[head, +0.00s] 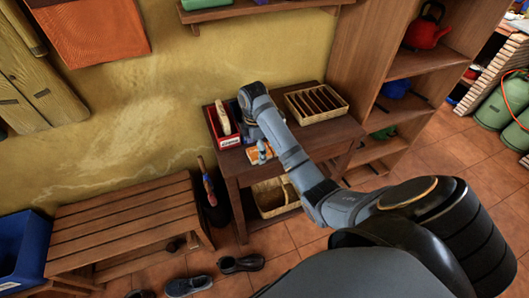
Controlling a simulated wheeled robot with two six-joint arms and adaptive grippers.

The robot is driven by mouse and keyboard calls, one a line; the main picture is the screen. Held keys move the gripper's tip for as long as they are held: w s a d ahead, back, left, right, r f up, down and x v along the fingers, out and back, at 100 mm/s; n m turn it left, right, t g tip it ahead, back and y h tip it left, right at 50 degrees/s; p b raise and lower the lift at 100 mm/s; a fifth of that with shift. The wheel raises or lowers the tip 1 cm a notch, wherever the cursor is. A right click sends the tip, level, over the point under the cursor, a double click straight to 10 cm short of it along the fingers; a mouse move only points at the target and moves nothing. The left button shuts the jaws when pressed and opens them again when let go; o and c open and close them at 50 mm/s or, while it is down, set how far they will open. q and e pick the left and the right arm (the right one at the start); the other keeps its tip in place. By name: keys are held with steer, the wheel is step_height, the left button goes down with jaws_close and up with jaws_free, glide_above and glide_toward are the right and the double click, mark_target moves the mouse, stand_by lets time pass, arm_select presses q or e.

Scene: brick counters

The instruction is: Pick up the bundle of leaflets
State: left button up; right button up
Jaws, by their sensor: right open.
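A small orange and white flat item, which looks like the bundle of leaflets (251,155), lies at the front edge of the small dark wooden table (330,136). My right arm reaches over the table from the lower right and bends down. My right gripper (262,153) is open and points down at this item, covering part of it. Whether the fingers touch it cannot be told. My left gripper is out of view.
A red box (229,142) with a pale upright item stands left of the gripper. A divided wicker tray (317,102) is on the right of the tabletop. A basket (270,197) sits on the shelf below. A slatted bench (125,222) and shoes are to the left; a shelf unit stands right.

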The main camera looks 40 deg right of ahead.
steer(key=shift+f, duration=0.45)
steer(key=shift+r, duration=0.15)
steer(key=shift+c, duration=1.3)
steer(key=c, duration=0.9)
